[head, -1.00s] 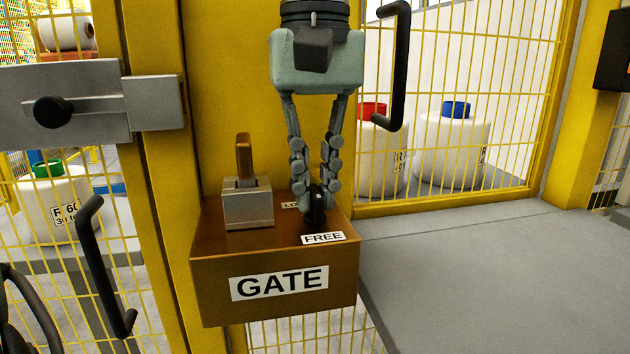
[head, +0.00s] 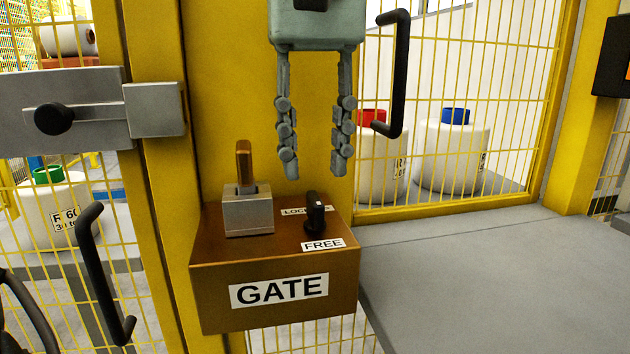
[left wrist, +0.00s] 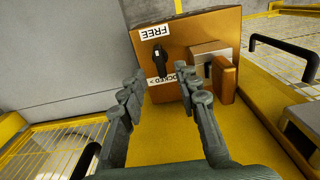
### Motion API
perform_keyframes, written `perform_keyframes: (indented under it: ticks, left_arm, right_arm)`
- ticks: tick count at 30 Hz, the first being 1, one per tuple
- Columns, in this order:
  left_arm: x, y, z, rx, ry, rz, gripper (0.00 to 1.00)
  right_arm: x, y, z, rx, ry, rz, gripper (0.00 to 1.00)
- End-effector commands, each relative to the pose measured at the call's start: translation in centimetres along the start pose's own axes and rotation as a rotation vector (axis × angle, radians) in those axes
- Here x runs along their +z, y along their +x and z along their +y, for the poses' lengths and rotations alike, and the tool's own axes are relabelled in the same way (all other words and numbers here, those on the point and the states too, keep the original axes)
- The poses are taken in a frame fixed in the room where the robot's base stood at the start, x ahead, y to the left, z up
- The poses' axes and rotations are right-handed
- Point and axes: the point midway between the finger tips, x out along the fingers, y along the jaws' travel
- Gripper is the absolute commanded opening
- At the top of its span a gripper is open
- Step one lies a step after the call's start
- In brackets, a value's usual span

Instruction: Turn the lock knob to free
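The black lock knob (head: 315,212) stands on top of the brown GATE box (head: 205,285), between the FREE label (head: 323,245) and the partly hidden LOCKED label (head: 293,211). In the left wrist view the knob (left wrist: 160,62) lies lengthwise between the two labels, and a small pale mark shows at its FREE end. My left gripper (head: 315,165) is open and empty, above and behind the knob, fingers pointing down. No finger touches the knob. My right gripper is not in view.
A grey block with a brown key-like tab (head: 247,210) stands left of the knob. A black handle (head: 397,70) hangs right of my left gripper. A grey bolt with a black knob (head: 54,118) is at left. Bobbins (head: 452,155) stand behind the yellow mesh.

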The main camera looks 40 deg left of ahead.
Motion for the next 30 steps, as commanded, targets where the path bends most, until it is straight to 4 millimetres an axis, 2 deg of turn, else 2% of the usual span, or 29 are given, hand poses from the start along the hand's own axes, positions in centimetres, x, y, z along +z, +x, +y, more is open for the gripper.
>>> perform_keyframes:
  ticks: [1,6,12,30]
  left_arm:
    - [0.0,-1.2,0.1,0.002,-0.001,0.002,0.32]
    - [0.0,-4.7,0.1,0.003,-0.001,0.002,0.32]
    - [0.0,-7.0,0.0,0.001,0.000,0.000,0.32]
    - [0.0,-7.4,0.0,0.000,0.001,0.000,0.32]
  right_arm:
    - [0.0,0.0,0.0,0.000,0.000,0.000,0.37]
    - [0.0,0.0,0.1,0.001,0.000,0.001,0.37]
    - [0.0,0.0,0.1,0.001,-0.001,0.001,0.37]
    - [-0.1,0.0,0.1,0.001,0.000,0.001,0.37]
